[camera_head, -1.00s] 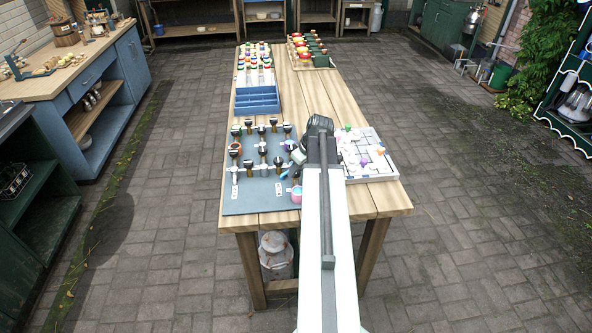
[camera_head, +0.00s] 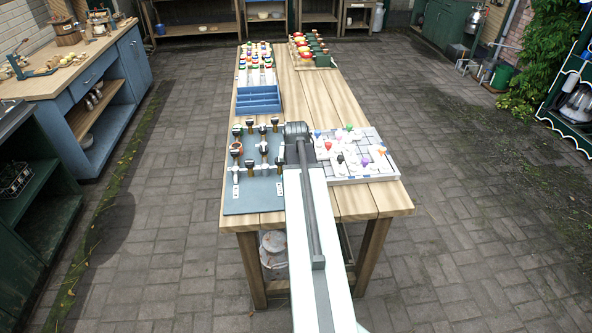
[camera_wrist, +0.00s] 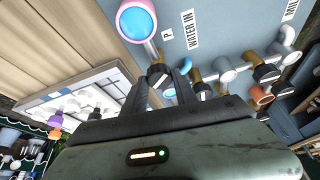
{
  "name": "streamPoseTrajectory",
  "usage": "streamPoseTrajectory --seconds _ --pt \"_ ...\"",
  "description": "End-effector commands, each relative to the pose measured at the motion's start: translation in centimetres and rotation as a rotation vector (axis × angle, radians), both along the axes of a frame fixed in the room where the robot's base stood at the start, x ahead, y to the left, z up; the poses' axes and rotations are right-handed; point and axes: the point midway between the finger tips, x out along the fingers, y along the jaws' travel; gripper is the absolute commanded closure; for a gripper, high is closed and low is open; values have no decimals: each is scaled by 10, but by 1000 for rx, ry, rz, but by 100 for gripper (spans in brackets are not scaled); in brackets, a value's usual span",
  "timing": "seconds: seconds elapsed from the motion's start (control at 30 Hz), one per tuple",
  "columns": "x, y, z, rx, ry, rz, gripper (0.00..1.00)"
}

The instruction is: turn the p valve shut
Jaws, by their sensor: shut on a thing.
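The grey-blue valve panel (camera_head: 240,203) lies flat at the near left of the long wooden table, with several black-handled valves on brass and white pipes. In the wrist view, the "P" label (camera_wrist: 167,34) is on the panel (camera_wrist: 217,38), beside a pipe. The p valve's black handle (camera_wrist: 157,73) is on that pipe, between the fingers of my gripper (camera_wrist: 161,78). My gripper is shut on this handle. In the head view my arm hides the p valve and my fingertips.
A round pink-rimmed, blue-faced part (camera_wrist: 137,20) is on the same pipe. Other valves (camera_wrist: 267,73) stand close to my gripper. A white tray (camera_head: 358,179) with coloured pieces is just right of the panel. A blue divided box (camera_head: 257,106) stands behind it.

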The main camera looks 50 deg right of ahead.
Motion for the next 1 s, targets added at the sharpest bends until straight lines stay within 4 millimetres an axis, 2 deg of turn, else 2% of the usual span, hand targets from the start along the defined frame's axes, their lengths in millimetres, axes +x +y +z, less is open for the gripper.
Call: streamPoseTrajectory --seconds 0.5,0.73,1.0 --pt "4 3 0 4 0 -449 100" --pt "4 3 0 5 0 -580 100" --pt "5 3 -1 6 -1 -653 100"
